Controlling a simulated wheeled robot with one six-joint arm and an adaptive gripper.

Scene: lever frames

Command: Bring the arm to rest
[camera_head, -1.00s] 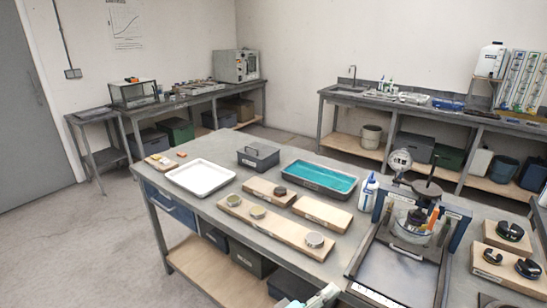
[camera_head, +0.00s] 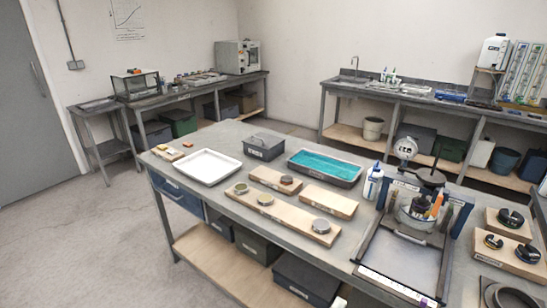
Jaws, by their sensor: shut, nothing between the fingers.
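My gripper is not in view. A hand tool with an orange handle (camera_head: 437,205) stands by the pot.
The bench holds a white tray (camera_head: 208,154), a teal-filled tray (camera_head: 325,167), a dark lidded box (camera_head: 264,146), wooden boards with round weights (camera_head: 321,226), a white bottle (camera_head: 373,182) and black weights (camera_head: 510,218) at right. Open floor (camera_head: 75,245) lies at left.

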